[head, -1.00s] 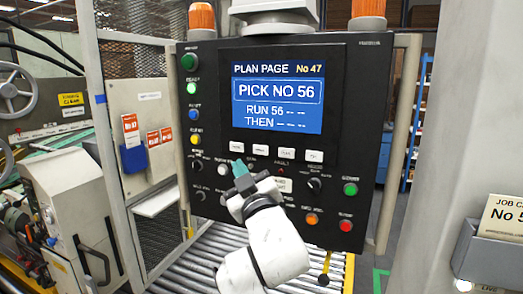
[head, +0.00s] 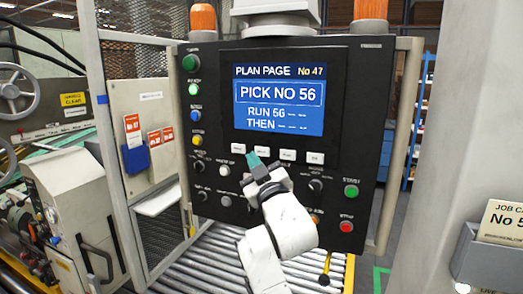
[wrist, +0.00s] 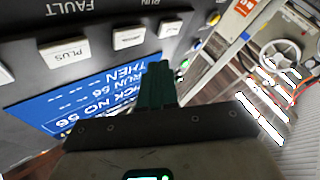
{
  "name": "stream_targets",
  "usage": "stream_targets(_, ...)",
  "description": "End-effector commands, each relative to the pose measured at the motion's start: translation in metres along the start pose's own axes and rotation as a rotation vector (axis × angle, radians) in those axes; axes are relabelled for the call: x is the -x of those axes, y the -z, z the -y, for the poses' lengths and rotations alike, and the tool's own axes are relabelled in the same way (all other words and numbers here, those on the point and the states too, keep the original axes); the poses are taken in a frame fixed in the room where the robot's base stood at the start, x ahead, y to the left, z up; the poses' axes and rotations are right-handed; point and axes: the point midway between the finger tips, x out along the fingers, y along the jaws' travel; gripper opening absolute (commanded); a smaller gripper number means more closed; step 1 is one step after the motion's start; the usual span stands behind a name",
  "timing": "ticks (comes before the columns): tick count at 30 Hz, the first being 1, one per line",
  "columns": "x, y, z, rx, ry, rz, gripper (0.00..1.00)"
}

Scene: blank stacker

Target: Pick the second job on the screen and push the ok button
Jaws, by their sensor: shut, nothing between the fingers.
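The screen (head: 278,94) on the black control panel reads PLAN PAGE No 47, PICK NO 56, RUN 56 and THEN, with dashes after. Below it is a row of white keys: a left key (head: 238,148), a second key (head: 262,151), a third key (head: 288,155) and a right key (head: 316,158). I cannot tell which is ok; one key in the wrist view reads PLUS (wrist: 65,53). My gripper (head: 253,159) is shut and empty, its teal fingertips by the second key's lower edge. Contact cannot be told. The fingers (wrist: 157,78) show upside down over the screen in the wrist view.
Knobs and lamps surround the keys, with a green button (head: 351,191) and a red button (head: 346,226) at lower right. A job card (head: 502,220), cut off at the frame edge, stands in a grey holder (head: 487,262). Rollers (head: 205,262) lie below the panel.

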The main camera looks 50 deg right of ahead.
Motion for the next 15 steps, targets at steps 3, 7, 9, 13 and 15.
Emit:
stream_targets(3,-0.01,-0.005,-0.007,0.0,-0.001,0.0,0.0)
stream_targets(7,-0.016,-0.01,-0.011,0.0,0.0,-0.001,0.0)
stream_targets(9,-0.017,-0.011,-0.013,0.0,-0.001,-0.001,0.0)
stream_targets(13,-0.019,-0.013,-0.013,-0.001,0.0,0.0,0.0)
stream_targets(15,-0.019,-0.013,-0.013,-0.001,0.0,-0.001,0.0)
